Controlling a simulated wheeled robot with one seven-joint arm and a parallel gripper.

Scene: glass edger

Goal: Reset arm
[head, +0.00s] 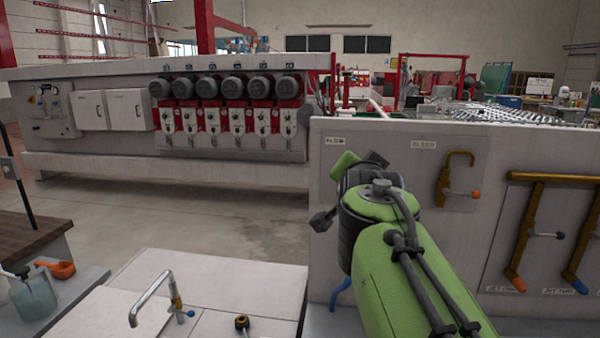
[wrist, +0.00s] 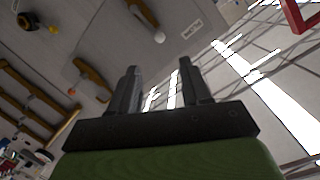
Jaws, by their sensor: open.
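My gripper (wrist: 158,72) shows in the wrist view, its two dark fingers apart with nothing between them. It is tilted against a grey surface and bright strips. In the head view my green arm reaches up from the lower right in front of a grey panel (head: 330,160). Its dark end hides part of the panel, and my fingers are hard to make out there. I cannot tell how far the fingers are from the panel.
Brown pipe handles (head: 528,230) stick out from the panel on the right. A white counter (head: 220,275) with a metal tap (head: 150,297) stands below. A long machine with several motors (head: 233,86) is at the back left. Open floor (head: 200,212) lies between.

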